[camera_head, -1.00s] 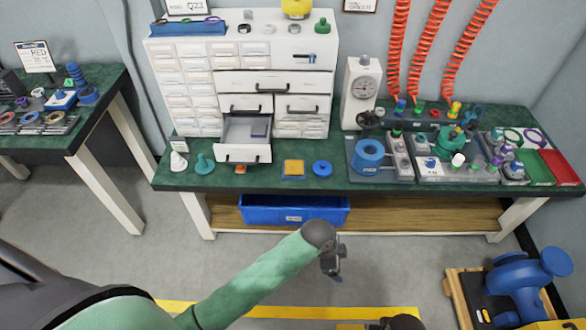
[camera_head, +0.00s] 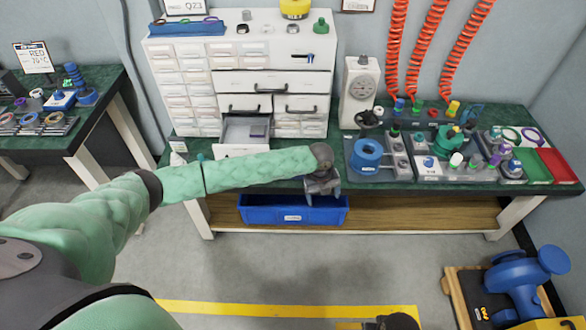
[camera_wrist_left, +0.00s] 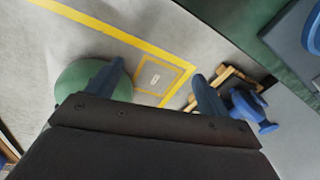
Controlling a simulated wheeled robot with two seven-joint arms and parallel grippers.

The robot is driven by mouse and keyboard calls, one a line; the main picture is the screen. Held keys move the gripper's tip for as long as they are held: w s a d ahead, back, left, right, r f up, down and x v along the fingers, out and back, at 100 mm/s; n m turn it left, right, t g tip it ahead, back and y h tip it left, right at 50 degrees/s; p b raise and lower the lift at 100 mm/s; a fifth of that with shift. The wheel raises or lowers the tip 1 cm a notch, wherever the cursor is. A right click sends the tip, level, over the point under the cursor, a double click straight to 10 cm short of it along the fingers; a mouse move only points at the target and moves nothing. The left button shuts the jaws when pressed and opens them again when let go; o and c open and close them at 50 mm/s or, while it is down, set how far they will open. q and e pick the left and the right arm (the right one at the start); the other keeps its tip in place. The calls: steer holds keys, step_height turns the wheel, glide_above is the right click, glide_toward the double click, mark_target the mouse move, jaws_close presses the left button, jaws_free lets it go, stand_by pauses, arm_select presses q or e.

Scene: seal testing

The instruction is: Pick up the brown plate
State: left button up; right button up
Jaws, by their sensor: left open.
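No brown plate shows clearly now. A small yellow-brown square lay on the green bench top (camera_head: 455,187) in the earlier head view, and my left forearm and wrist now cover that spot. My left gripper (camera_head: 322,187) is at the bench's front edge, above the blue bin in the head view. It is open and empty; its two dark blue fingers stand apart in the left wrist view (camera_wrist_left: 158,72), with the floor behind them. A dark part at the bottom edge (camera_head: 393,322) seems to belong to my right arm; its jaws cannot be made out.
A white cabinet (camera_head: 275,82) has an open drawer (camera_head: 243,134) behind my left arm. A blue spool (camera_head: 368,156) and fittings stand on the bench to the right. A blue bin (camera_head: 270,215) is on the shelf below.

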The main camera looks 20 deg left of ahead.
arm_select(q)
steer(key=w+a+r+m, duration=0.1)
steer(key=w+a+r, duration=0.1)
steer(key=w+a, duration=0.1)
steer(key=w+a+r+m+y, duration=0.1)
steer(key=w+a+r, duration=0.1)
steer(key=w+a, duration=0.2)
steer(key=w+a+r, duration=0.2)
steer(key=w+a, duration=0.2)
steer(key=a, duration=0.3)
steer(key=shift+a+m+y, duration=0.15)
steer(key=shift+m+y, duration=0.15)
steer(key=shift+m, duration=0.1)
steer(key=shift+w+a, duration=0.15)
steer(key=shift+a, duration=0.3)
steer(key=shift+f+p, duration=0.35)
steer(key=shift+f, duration=0.8)
steer(key=f, duration=0.1)
steer(key=f+p, duration=0.1)
steer(key=f, duration=0.1)
steer(key=f+p, duration=0.1)
steer(key=shift+w+d+f, duration=0.25)
steer(key=shift+d, duration=0.05)
steer(key=shift+f, duration=0.4)
arm_select(e)
step_height(320, 180, down, 13)
steer(key=s+d, duration=0.1)
steer(key=shift+s, duration=0.25)
